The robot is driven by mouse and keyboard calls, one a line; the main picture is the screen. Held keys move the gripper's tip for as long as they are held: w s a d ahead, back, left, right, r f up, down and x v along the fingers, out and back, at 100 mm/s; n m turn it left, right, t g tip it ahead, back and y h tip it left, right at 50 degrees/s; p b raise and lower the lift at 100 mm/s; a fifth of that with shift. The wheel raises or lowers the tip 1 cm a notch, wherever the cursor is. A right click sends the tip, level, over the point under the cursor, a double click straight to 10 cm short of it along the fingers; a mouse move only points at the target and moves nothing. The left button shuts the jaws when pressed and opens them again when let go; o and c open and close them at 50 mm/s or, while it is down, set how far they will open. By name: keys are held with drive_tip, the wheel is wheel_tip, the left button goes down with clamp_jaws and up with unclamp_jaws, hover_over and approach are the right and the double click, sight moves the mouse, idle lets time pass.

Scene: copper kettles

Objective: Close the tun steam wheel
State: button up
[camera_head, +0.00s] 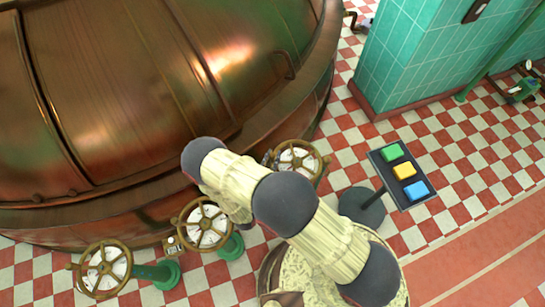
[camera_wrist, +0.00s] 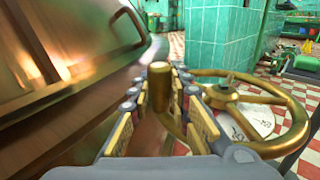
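Three brass hand wheels with white dials stand by the copper vessel in the head view: a left wheel (camera_head: 103,268), a middle wheel (camera_head: 204,226) and a right wheel (camera_head: 299,158) partly behind my arm. I cannot read their labels, so which one is the tun steam wheel is unclear. In the wrist view a brass wheel (camera_wrist: 250,103) lies to the right of my gripper (camera_wrist: 160,82). Its upright knob handle (camera_wrist: 158,72) sits between my fingers, which are drawn in close on both sides and appear shut on it. My gripper is mostly hidden behind my arm in the head view.
The large copper vessel (camera_head: 130,90) fills the left side. A button panel (camera_head: 402,175) with green, yellow and blue buttons stands on a post at right. A green tiled pillar (camera_head: 415,60) is behind. Checkered floor (camera_head: 480,150) lies open at right.

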clamp_jaws()
idle(0.3)
drive_tip(key=shift+w+b, duration=0.3)
drive_tip(key=shift+w, duration=0.45)
drive_tip(key=shift+w+d+m+g+h+b, duration=0.25)
drive_tip(key=shift+w+m+g+h+b, duration=0.2)
drive_tip(key=shift+m+h, duration=0.35)
drive_tip(key=o, duration=0.5)
unclamp_jaws()
drive_tip(key=shift+o, duration=0.6)
